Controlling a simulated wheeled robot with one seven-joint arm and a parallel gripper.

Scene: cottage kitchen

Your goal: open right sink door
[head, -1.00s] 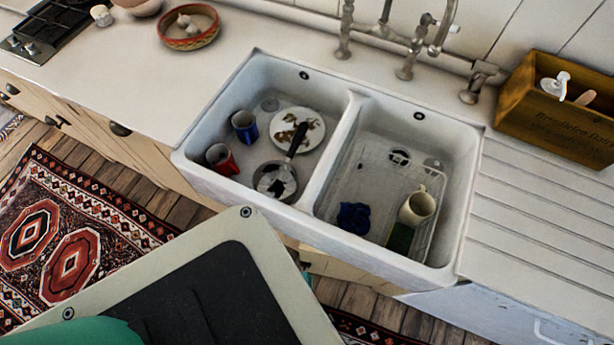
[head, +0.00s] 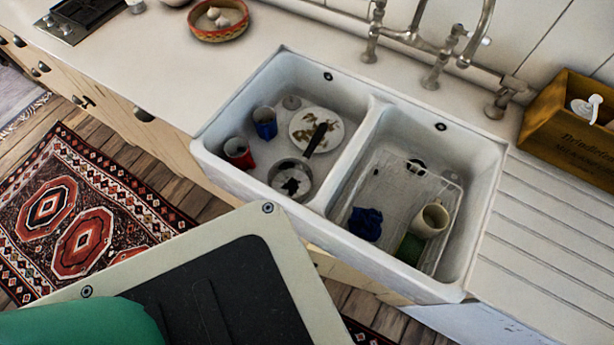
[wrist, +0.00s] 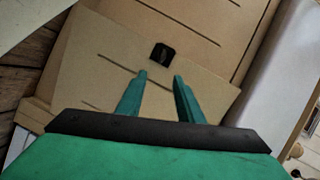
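In the wrist view my gripper (wrist: 159,76) has two teal fingers spread apart with nothing between them. Just beyond the fingertips is a small dark cup-shaped handle (wrist: 162,54) on a beige cabinet front (wrist: 115,45). A gap seems to remain between the fingertips and the handle, though contact is hard to judge. The head view shows only a strip of beige sink cabinet front (head: 362,278) under the white double sink (head: 330,228). My gripper is out of the head view. Whether the door is fully closed cannot be told.
A patterned rug (head: 80,215) lies on the wooden floor at left. In the wrist view a white surface (wrist: 283,65) borders the cabinet at right.

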